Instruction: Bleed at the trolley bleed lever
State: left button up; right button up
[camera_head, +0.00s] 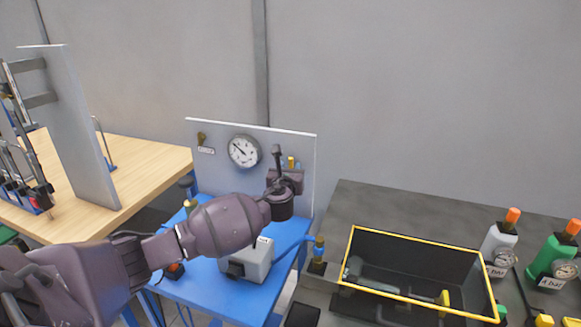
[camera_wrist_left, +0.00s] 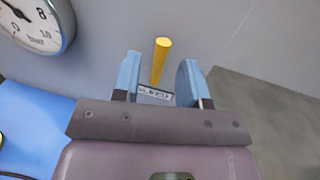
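The bleed lever (camera_head: 291,162) is a small yellow handle on the right part of the grey gauge panel (camera_head: 222,131) behind the blue trolley. In the left wrist view the yellow lever (camera_wrist_left: 161,60) stands out from the panel above a small label (camera_wrist_left: 154,94) that seems to read BLEED. My left gripper (camera_head: 287,163) is at the panel. In the left wrist view its pale blue fingers (camera_wrist_left: 158,80) are apart, with the lever between them and a gap on each side. My right gripper is not in view.
A round dial gauge (camera_head: 243,151) is left of the lever, with a brass fitting (camera_head: 201,138) further left. A grey box (camera_head: 247,262) stands on the blue trolley top (camera_head: 222,293). A yellow-rimmed black crate (camera_head: 408,239) and gauge bottles (camera_head: 497,250) sit on the dark bench at right.

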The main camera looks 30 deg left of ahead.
pick_arm(q)
jog(key=shift+x, duration=1.1)
grip_shut()
